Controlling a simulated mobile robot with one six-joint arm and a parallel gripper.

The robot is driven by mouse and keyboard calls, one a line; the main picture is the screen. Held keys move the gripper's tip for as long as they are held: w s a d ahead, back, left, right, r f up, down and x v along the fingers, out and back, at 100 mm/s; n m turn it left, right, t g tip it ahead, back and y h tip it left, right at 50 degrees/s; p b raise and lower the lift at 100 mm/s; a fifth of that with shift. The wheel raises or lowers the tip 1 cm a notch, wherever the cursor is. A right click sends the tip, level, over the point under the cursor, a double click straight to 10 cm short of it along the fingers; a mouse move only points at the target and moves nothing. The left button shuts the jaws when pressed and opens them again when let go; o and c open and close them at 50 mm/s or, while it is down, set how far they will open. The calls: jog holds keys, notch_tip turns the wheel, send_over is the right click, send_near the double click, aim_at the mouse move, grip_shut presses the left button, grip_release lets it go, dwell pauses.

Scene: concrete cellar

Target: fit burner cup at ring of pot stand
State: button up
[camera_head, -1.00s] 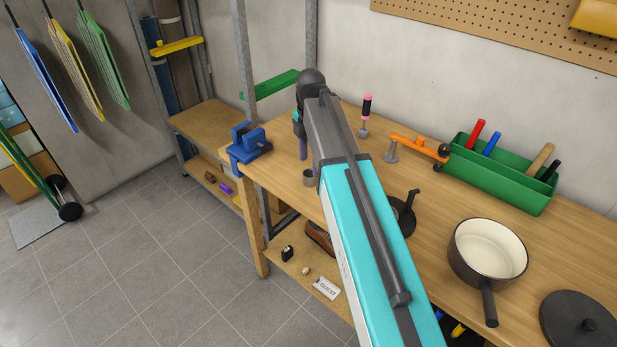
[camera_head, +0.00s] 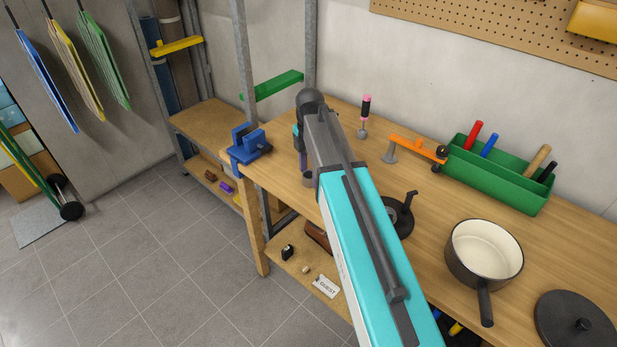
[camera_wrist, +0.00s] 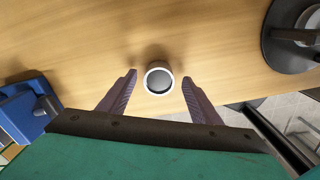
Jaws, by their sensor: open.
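The burner cup is a small grey cup (camera_head: 308,180) standing upright on the bench, partly hidden by my arm in the head view. In the wrist view the cup (camera_wrist: 158,84) shows a pale rim and dark inside. My gripper (camera_wrist: 159,77) is open, with one finger on each side of the cup and gaps between; the head view shows the gripper (camera_head: 303,160) just above it. The black pot stand (camera_head: 405,216) is to the right, half hidden by my arm. Part of the stand (camera_wrist: 281,52) shows at the wrist view's upper right.
A blue vise (camera_head: 248,147) is clamped at the bench's left end. A pot (camera_head: 484,258) and lid (camera_head: 575,325) stand to the right. A green tool caddy (camera_head: 495,180), an orange-armed object (camera_head: 415,148) and a pink-handled tool (camera_head: 364,115) are towards the back.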

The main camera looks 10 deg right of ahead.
jog(key=shift+f, duration=0.7)
jog(key=c, duration=1.1)
